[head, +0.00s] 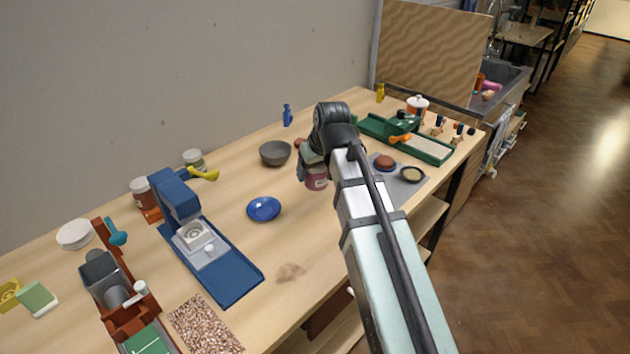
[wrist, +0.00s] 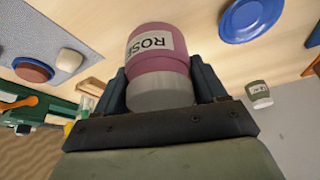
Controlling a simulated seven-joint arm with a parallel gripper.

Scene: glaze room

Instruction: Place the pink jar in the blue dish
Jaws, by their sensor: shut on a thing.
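The pink jar (head: 317,183) has a pale lid and a white label. In the wrist view the pink jar (wrist: 157,50) sits between the two fingers of my gripper (wrist: 162,88), which is shut on it. The label there reads "ROSE", partly cut off. In the head view my gripper (head: 312,165) is partly hidden by my arm, over the right middle of the table. The blue dish (head: 264,208) lies on the table to the left of the jar, apart from it and empty. The dish also shows at the top right of the wrist view (wrist: 252,17).
A grey bowl (head: 275,153) stands behind the dish. A blue press-like device (head: 215,265) is left of it. A grey mat (head: 407,188) with a red-brown piece and a small bowl lies to the right, near a green tool (head: 430,150). Bare table surrounds the dish.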

